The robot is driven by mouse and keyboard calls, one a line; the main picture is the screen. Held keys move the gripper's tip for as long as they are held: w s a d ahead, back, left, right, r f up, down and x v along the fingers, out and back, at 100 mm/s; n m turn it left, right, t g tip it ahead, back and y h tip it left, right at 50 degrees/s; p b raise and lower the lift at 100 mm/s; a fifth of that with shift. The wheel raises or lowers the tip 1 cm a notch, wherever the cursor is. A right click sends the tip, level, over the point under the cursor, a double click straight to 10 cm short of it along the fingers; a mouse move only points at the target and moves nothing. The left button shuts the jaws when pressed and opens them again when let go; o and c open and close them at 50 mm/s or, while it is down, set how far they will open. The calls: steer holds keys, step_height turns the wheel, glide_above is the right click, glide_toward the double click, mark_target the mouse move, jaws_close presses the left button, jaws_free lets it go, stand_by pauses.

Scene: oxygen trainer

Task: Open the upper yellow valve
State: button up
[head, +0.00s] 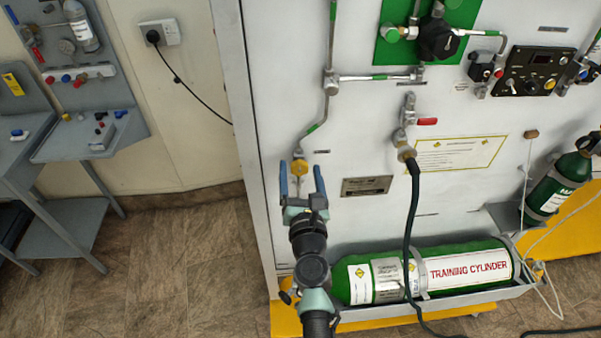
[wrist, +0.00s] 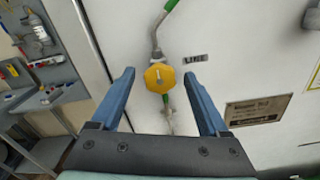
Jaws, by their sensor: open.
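The upper yellow valve (head: 299,168) is a faceted yellow knob on a thin pipe near the left edge of the white panel. In the wrist view the yellow valve (wrist: 160,78) sits between the fingertips, with visible space on both sides. My gripper (head: 301,167) is open and empty, its two blue fingers pointing at the panel. In the wrist view my gripper (wrist: 159,73) shows one finger on each side of the knob. I cannot tell how far the fingertips are from the knob in depth. No contact shows.
A green training cylinder (head: 467,269) lies on a ledge at the panel's base. A dark hose (head: 412,215) hangs to the right of my arm. A small metal plate (head: 366,186) is right of the valve. A grey workbench (head: 85,135) stands at left; floor between is clear.

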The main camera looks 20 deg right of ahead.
steer(key=shift+w+d, duration=0.1)
steer(key=shift+w, duration=0.15)
jaws_close()
stand_by(0.3)
